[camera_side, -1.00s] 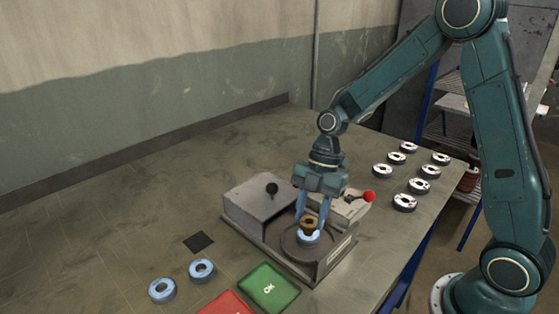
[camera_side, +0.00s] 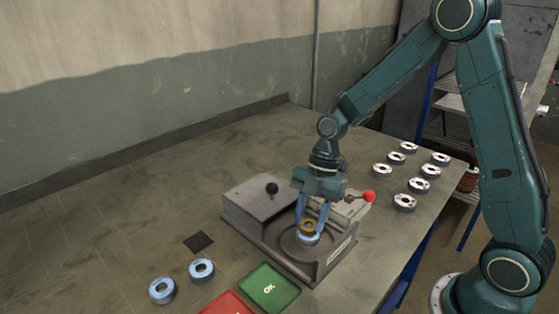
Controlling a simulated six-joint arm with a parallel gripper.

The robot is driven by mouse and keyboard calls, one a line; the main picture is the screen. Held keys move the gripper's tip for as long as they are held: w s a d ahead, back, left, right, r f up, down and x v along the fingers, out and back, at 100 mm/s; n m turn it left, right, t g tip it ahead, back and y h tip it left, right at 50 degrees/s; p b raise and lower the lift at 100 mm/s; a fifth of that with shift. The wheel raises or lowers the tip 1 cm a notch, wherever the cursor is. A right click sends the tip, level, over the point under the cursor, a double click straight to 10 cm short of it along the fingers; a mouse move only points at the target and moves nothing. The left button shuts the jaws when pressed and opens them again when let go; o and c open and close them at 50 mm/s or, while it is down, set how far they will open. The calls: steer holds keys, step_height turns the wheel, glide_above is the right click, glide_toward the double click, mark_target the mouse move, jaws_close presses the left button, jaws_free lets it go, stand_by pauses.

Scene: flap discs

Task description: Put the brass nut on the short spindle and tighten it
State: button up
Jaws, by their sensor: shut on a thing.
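The brass nut (camera_side: 308,226) is between the fingertips of my gripper (camera_side: 311,225), which is shut on it. The nut sits low over the middle of the round plate of the grey machine (camera_side: 262,208). A blue ring-shaped disc (camera_side: 308,239) lies directly below the nut. The short spindle is hidden by the nut and disc, so I cannot tell how far the nut is on it.
Two blue discs (camera_side: 162,291) lie at the front left, near a small black pad (camera_side: 198,242). A green OK tray (camera_side: 269,288) and a red tray (camera_side: 228,304) lie in front. Several white-topped discs (camera_side: 404,202) stand at the right. A red-knobbed lever (camera_side: 369,196) is close to my gripper.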

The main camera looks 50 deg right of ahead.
steer(key=shift+f, duration=0.5)
steer(key=m, duration=0.2)
steer(key=m+t, duration=0.1)
steer(key=m, duration=0.1)
steer(key=shift+s+t, duration=0.2)
steer(key=shift+t, duration=0.1)
steer(key=m, duration=0.2)
steer(key=m+t, duration=0.1)
steer(key=m, duration=0.1)
steer(key=shift+s+a+t+h, duration=0.15)
steer(key=shift+t+h, duration=0.15)
steer(key=shift+s+f+m+t+h, duration=0.1)
steer(key=shift+m+t+h, duration=0.35)
steer(key=shift+m, duration=1.55)
steer(key=shift+s+m+t, duration=0.1)
steer(key=shift+m+t, duration=0.15)
steer(key=shift+m, duration=0.25)
steer(key=shift+s+a+f+m+t+h, duration=0.15)
steer(key=shift+m+h, duration=0.4)
steer(key=shift+m, duration=0.75)
steer(key=shift+w+r+m+t+h, duration=0.1)
steer(key=shift+m+t+h, duration=0.3)
steer(key=shift+m, duration=0.9)
